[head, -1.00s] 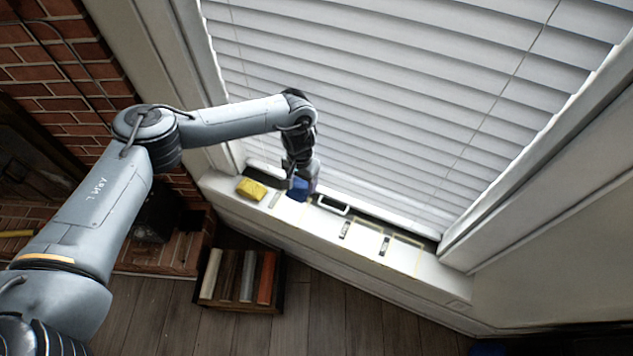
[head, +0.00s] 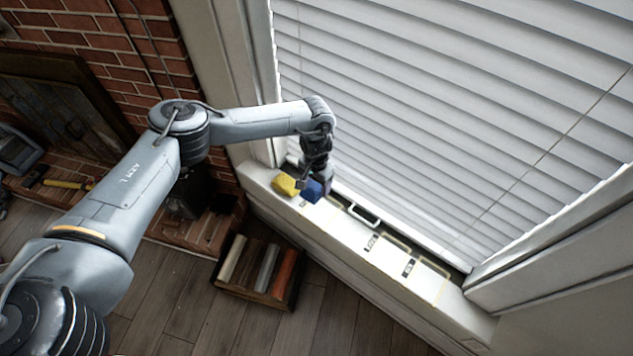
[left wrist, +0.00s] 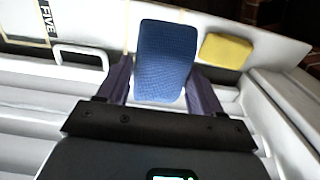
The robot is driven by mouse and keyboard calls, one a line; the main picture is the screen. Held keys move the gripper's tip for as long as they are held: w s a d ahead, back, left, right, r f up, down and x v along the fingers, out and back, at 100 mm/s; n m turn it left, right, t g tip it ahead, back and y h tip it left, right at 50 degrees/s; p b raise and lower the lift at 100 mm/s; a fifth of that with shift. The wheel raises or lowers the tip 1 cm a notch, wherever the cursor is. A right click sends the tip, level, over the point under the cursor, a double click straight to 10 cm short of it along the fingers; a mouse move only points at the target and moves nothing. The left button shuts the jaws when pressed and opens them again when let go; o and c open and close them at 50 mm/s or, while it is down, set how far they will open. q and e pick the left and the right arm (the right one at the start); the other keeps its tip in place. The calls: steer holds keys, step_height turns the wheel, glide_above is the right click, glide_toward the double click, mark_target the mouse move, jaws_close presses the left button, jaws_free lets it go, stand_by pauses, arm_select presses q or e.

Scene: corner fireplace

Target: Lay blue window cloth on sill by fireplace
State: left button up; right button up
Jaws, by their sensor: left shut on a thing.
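The blue window cloth (head: 312,191) is a small, thick, textured block at the left end of the white sill (head: 345,232). My left gripper (head: 321,179) points down and is shut on it. In the left wrist view the cloth (left wrist: 166,58) stands out between the two dark fingers of the left gripper (left wrist: 161,88). It seems to be just above the sill, but the exact gap is hard to tell. My right gripper is in neither view.
A yellow sponge-like block (head: 286,184) lies on the sill just left of the cloth. A white handle-shaped frame (head: 364,214) and labelled, taped-off spots are to the right. White blinds (head: 440,110) rise behind. A crate (head: 229,293) stands on the floor below.

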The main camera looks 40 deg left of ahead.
arm_select(q)
steer(key=shift+r+p, duration=0.15)
steer(key=shift+p, duration=0.15)
step_height(320, 180, down, 5)
steer(key=shift+f+b, duration=0.15)
steer(key=shift+b, duration=1.1)
steer(key=shift+f+b, duration=1.2)
steer(key=shift+f, duration=1.65)
steer(key=shift+f, duration=0.15)
steer(key=shift+f+b, duration=0.35)
steer(key=shift+f, duration=0.2)
steer(key=o, duration=1.1)
